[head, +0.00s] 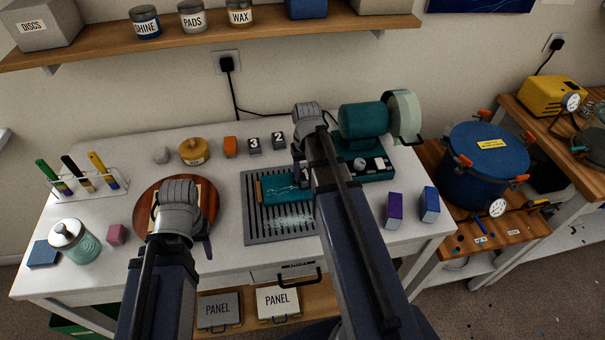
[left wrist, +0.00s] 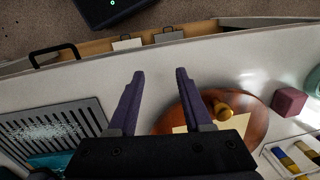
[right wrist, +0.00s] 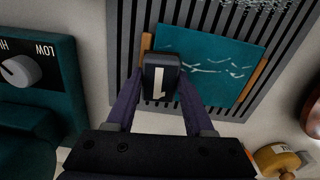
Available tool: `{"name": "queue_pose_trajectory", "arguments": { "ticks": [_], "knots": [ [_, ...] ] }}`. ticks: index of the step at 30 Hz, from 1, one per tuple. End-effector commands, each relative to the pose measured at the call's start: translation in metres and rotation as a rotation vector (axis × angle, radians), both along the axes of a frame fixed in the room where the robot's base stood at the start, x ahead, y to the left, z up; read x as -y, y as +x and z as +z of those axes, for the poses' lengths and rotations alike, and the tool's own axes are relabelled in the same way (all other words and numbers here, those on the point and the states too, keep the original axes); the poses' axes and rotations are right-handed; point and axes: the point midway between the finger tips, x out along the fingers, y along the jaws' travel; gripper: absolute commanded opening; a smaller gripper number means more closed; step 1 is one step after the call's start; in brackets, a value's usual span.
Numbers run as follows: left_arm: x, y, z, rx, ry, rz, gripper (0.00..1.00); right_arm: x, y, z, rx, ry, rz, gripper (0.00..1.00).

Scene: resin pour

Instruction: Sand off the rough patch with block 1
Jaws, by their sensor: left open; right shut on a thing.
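My right gripper (right wrist: 162,100) is shut on block 1 (right wrist: 160,72), a small dark block with a white "1" on its top. The panel has pale scratchy marks and orange strips at both ends, and lies on a grey slotted grate (head: 255,222). In the head view my right arm covers part of the panel and mostly hides the block. My left gripper (left wrist: 160,75) is open and empty, above the table's front beside the round wooden board (head: 145,212).
Block 3 (head: 254,145) and block 2 (head: 279,140) stand behind the grate. A teal machine (head: 363,120) with a disc is close on the right. White dust (head: 288,222) lies on the grate's front. Purple (head: 394,208) and blue (head: 430,204) boxes stand at the right.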

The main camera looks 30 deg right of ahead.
Motion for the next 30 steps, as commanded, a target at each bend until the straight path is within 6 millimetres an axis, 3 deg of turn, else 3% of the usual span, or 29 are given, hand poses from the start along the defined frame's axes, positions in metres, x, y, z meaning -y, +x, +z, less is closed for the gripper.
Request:
{"name": "queue_pose_trajectory", "arguments": {
  "ticks": [8,21,30],
  "knots": [
    [0.0,0.0,0.0,0.0,0.0,0.0,0.5,-0.006,0.002,0.0,0.0,0.002,0.002,0.08],
    [0.0,0.0,-0.003,0.0,0.0,0.0,0.5,-0.041,0.011,-0.003,0.001,0.007,0.004,0.09],
    [0.0,0.0,-0.003,0.0,0.0,0.0,0.5,-0.047,0.013,-0.003,0.002,0.008,0.006,0.09]
  ]
}}
